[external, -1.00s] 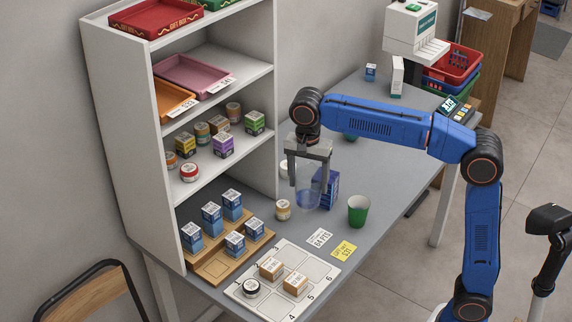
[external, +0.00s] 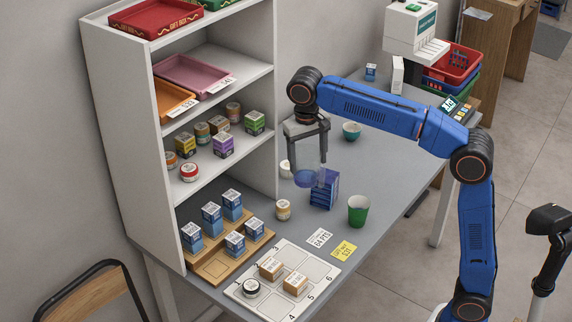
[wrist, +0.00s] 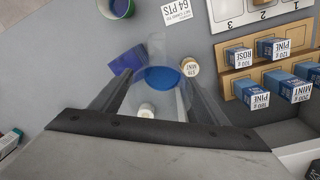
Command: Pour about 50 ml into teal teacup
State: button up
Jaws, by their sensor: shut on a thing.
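My gripper (external: 308,158) is shut on a clear glass beaker (external: 307,150) with blue liquid in its bottom. It holds the beaker about upright above the counter, beside a blue box. In the wrist view the beaker (wrist: 158,52) is between the fingers (wrist: 158,88), and its blue liquid (wrist: 162,78) shows through the glass. The teal teacup (external: 351,130) stands on the counter behind and to the right of the gripper, apart from the beaker. I cannot make out the inside of the teacup.
A blue box (external: 325,190) stands close beside the beaker. A green cup (external: 358,211) is to its right, and a small jar (external: 283,209) and a white jar (external: 285,169) are to its left. The shelf unit (external: 135,150) bounds the left.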

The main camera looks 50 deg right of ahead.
jog(key=w+d+f+m, duration=0.3)
jog(key=w+d+m, duration=0.4)
jog(key=d, duration=0.3)
jog(key=w+d+f+m, duration=0.4)
jog(key=w+d+m, duration=0.3)
jog(key=d+m, duration=0.2)
jog(key=w+d+f+m+y, duration=0.1)
jog(key=w+d+f+m, duration=0.2)
jog(key=w+d+m, duration=0.4)
jog(key=d, duration=0.5)
jog(key=shift+w+d+f+m, duration=0.25)
jog(key=shift+d+f+m, duration=0.15)
jog(key=shift+s+d, duration=0.1)
jog(key=s+d+r+t+y, duration=0.1)
jog(key=s+d+t+y, duration=0.4)
jog(key=t+y, duration=0.3)
jog(key=shift+s+d+r+y, duration=0.3)
jog(key=shift+s+d+r, duration=0.05)
jog(key=shift+s, duration=0.05)
dwell(0.5)
